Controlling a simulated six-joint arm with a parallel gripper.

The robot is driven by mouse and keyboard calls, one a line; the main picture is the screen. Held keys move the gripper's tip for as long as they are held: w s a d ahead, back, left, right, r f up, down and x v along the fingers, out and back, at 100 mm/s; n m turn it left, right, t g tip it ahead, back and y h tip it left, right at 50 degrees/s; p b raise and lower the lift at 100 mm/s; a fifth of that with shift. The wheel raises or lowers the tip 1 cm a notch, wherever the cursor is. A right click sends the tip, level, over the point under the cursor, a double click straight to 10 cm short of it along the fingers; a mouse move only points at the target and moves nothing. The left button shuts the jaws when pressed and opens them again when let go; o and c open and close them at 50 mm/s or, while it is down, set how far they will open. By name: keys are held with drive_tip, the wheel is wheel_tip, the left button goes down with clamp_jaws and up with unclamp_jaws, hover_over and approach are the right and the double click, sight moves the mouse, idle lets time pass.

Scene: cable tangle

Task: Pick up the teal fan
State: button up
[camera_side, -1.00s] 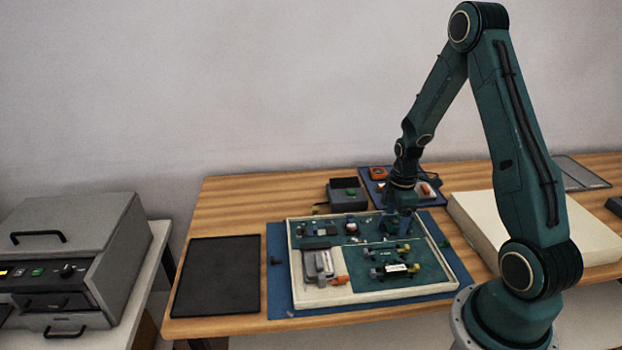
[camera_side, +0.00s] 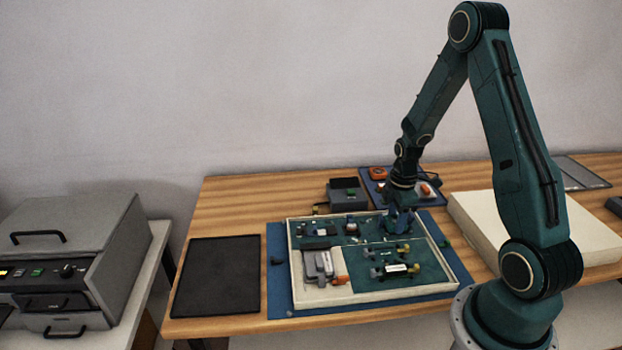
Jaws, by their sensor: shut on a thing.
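My gripper (camera_side: 401,226) points down over the back right part of a shallow cream-rimmed tray (camera_side: 292,262). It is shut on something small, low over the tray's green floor. The held thing is mostly hidden by the gripper and too small to make out, so I cannot tell from this view whether it is the teal fan. No other teal fan can be made out clearly. Several small parts lie in the tray, among them a grey and white block (camera_side: 319,264) at the front left and a white-labelled part (camera_side: 396,268) at the front right.
The tray lies on a blue mat (camera_side: 279,300). A black pad (camera_side: 217,277) lies to its left. A dark box with a green button (camera_side: 347,194) and a dark mat with orange items (camera_side: 377,173) stand behind. A cream slab (camera_side: 480,222) lies at right.

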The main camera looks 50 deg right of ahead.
sight(395, 220)
drive_tip(key=shift+r, duration=0.2)
wheel_tip(395, 220, up, 20)
drive_tip(key=shift+f, duration=0.2)
idle(0.5)
idle(0.5)
